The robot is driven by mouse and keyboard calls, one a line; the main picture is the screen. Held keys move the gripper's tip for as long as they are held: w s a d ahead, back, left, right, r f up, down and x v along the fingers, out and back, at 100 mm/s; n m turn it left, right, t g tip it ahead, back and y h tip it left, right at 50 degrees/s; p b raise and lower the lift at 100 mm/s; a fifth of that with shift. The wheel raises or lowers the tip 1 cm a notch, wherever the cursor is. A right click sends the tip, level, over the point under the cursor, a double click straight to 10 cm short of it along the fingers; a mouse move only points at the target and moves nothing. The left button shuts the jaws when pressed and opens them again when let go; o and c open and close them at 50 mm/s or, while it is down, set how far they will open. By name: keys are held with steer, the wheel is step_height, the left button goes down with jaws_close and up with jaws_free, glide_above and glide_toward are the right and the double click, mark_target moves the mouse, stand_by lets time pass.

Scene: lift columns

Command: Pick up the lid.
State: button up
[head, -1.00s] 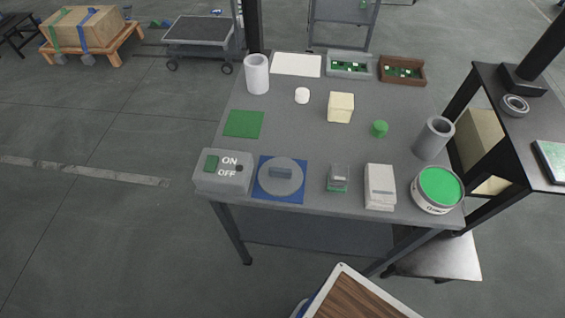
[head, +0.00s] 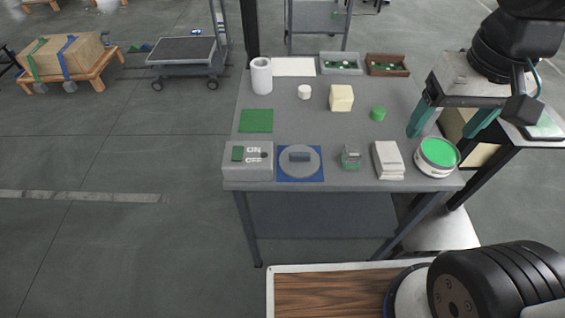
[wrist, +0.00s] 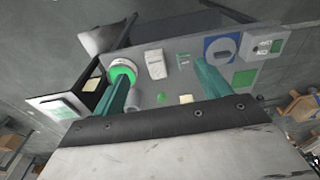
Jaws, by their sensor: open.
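The lid (head: 300,168) is a flat grey disc with a raised bar handle. It lies on a blue square mat (head: 280,179) near the front edge of the grey table. It also shows in the wrist view (wrist: 220,50), in the upper right, beyond the tip of the right finger. My gripper (head: 447,127) has green fingers spread apart with nothing between them. It hangs above the right end of the table, well to the right of the lid. Its fingers also show in the wrist view (wrist: 162,72).
Beside the lid stand an ON/OFF box (head: 248,172) on the left and a small green-based block (head: 351,158) on the right. Farther right are a white stacked block (head: 388,161) and a green-topped tin (head: 436,166). A grey cylinder is mostly hidden behind my gripper.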

steer(key=w+a+f, duration=0.3)
steer(key=w+a, duration=0.1)
steer(key=w, duration=0.2)
steer(key=g, duration=0.1)
glide_above(300, 154)
steer(key=d, duration=0.1)
steer(key=f, duration=1.4)
steer(key=shift+w, duration=0.2)
steer(key=f, duration=0.4)
steer(key=a+f, duration=0.1)
steer(key=f, duration=0.2)
steer(key=shift+s, duration=0.15)
steer(key=shift+f, duration=0.55)
steer(key=c, duration=1.1)
